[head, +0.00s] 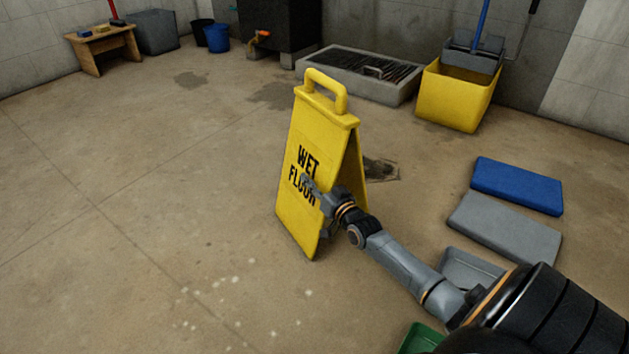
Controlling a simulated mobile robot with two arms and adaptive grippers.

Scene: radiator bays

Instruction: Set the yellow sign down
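The yellow wet-floor sign (298,140) stands upright in the middle of the head view, its two panels spread like a tent. Its lower edges appear to rest on the concrete floor. The loop handle (327,88) on top is clear of any gripper. My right gripper (309,187) is in front of the sign's lettered panel and covers part of the lower word. I cannot tell whether it touches the panel or whether its small fingers are open or shut. My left gripper is not in view.
Blue (517,185) and grey (504,228) mats lie to the right. A grey tray (470,268) and a green bin (422,338) are near my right arm. A yellow mop bucket (455,98) and a floor grate (358,72) are behind. The floor at left is clear, with white spots in front.

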